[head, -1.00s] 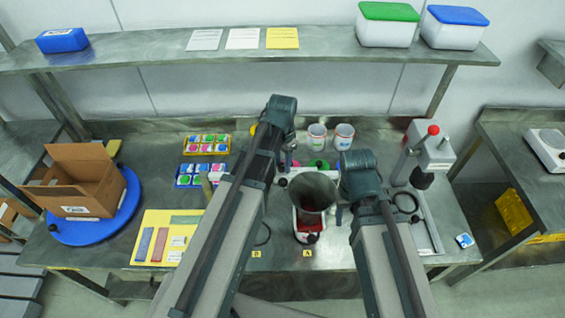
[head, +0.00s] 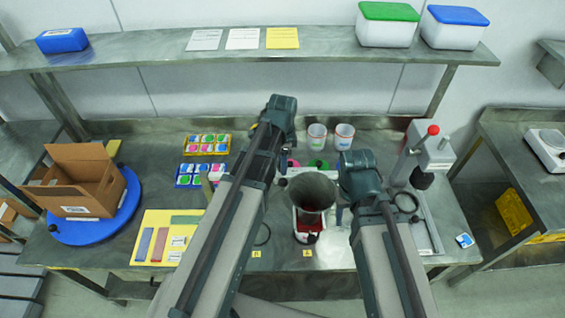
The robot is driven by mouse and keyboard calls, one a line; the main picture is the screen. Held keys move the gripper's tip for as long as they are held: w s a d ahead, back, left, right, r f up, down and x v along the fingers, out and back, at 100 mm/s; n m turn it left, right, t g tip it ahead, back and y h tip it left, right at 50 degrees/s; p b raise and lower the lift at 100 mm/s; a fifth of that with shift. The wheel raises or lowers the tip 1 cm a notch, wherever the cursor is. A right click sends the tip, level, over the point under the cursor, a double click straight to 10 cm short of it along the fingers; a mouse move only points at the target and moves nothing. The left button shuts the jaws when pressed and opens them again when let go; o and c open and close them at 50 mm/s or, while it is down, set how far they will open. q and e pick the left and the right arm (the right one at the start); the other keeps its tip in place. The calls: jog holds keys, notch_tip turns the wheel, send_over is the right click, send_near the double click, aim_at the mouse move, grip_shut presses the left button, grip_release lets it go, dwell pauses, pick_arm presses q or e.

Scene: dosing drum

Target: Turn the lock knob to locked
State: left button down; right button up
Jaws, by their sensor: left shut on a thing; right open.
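The dosing unit has a grey round hopper (head: 312,191) above a red and white body (head: 308,222). A small dark knob (head: 312,238) is at the front of the body; I cannot tell whether it is the lock knob or which way it is set. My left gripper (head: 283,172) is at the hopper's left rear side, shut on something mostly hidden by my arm. A small pale part (head: 282,183) shows beside it. My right gripper (head: 342,208) is open close to the hopper's right side, its fingers partly hidden by my wrist.
Two white cups (head: 317,138) stand behind the hopper. A press-like stand with a red knob (head: 433,130) is at the right. A cardboard box (head: 82,185) sits on a blue turntable (head: 70,232) at the left. A yellow mat (head: 150,221) lies at the front left.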

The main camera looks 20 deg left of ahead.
pick_arm(q)
jog(key=m, duration=0.5)
jog(key=shift+m, duration=0.3)
jog(key=m, duration=0.4)
jog(key=shift+m, duration=0.7)
jog(key=shift+c, duration=2.2)
grip_release()
jog(key=shift+r, duration=0.15)
notch_tip(320, 180, up, 14)
jog(key=p, duration=1.3)
jog(key=shift+f+p, duration=0.2)
jog(key=shift+p, duration=0.2)
